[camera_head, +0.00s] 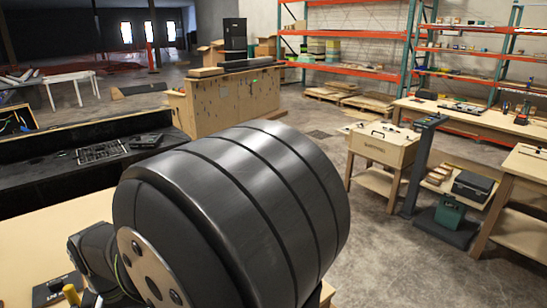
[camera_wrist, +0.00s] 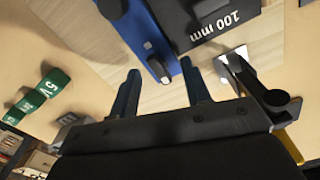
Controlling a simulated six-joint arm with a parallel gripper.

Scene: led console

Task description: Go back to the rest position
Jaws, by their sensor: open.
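My gripper (camera_wrist: 161,68) shows in the wrist view with its two dark fingers apart and nothing seen held between them. Past the fingertips is a blue block (camera_wrist: 146,35) with a small pale-tipped knob; I cannot tell how far it is from the fingers. In the head view a large dark part of my own arm fills the middle and hides much of the near table. My gripper cannot be made out there. No marker of the rest position shows.
In the wrist view a black block marked "100 mm" (camera_wrist: 215,22) and green blocks (camera_wrist: 52,83) lie on the wooden surface. In the head view a small black item (camera_head: 50,291) lies on the near table (camera_head: 40,240). Workbenches and shelves stand farther back.

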